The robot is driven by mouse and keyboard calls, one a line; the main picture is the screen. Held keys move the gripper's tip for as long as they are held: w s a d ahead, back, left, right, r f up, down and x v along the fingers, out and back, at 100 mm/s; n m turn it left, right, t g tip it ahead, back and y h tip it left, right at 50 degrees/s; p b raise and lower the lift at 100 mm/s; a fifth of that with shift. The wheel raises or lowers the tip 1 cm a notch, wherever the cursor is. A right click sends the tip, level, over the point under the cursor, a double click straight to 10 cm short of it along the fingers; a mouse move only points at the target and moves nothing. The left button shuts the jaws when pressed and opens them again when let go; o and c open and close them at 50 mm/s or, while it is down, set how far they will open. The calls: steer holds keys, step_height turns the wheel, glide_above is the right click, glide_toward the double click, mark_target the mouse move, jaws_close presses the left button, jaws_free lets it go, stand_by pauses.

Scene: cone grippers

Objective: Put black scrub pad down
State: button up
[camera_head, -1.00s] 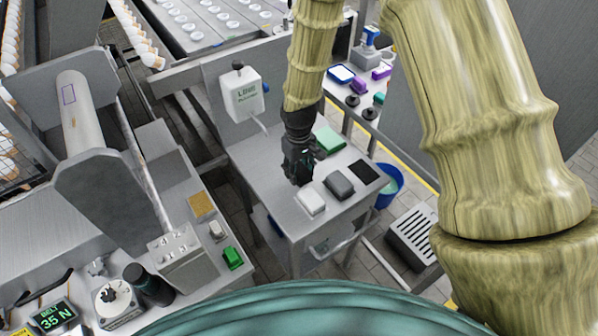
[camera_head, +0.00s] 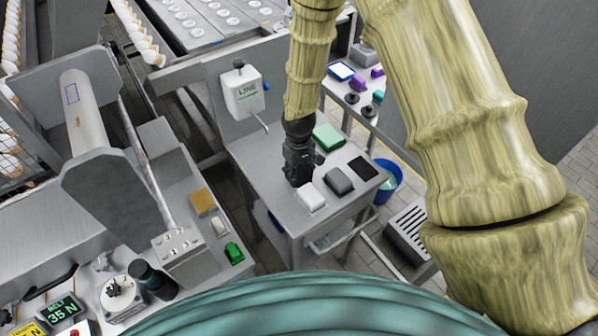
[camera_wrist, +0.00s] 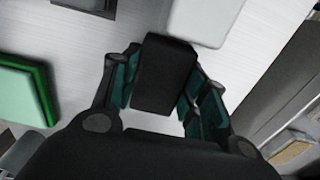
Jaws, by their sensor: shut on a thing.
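The black scrub pad (camera_wrist: 165,75) is between the teal-lined fingers of my gripper (camera_wrist: 160,88) in the wrist view, and the fingers are shut on it. In the head view my gripper (camera_head: 298,180) points down over the left part of the small steel table (camera_head: 262,172), just left of the white pad (camera_head: 311,197). I cannot tell whether the pad touches the tabletop.
A grey pad (camera_head: 338,181) and a flat black pad (camera_head: 363,169) lie right of the white one. A white dispenser (camera_head: 244,95) stands at the table's back left. The front left tabletop is clear. A blue bucket (camera_head: 391,182) stands at right.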

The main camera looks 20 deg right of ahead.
mark_target(299, 173)
steer(key=o, duration=0.8)
steer(key=shift+c, duration=0.2)
step_height(299, 173, up, 12)
steer(key=b, duration=0.3)
steer(key=shift+s, duration=0.15)
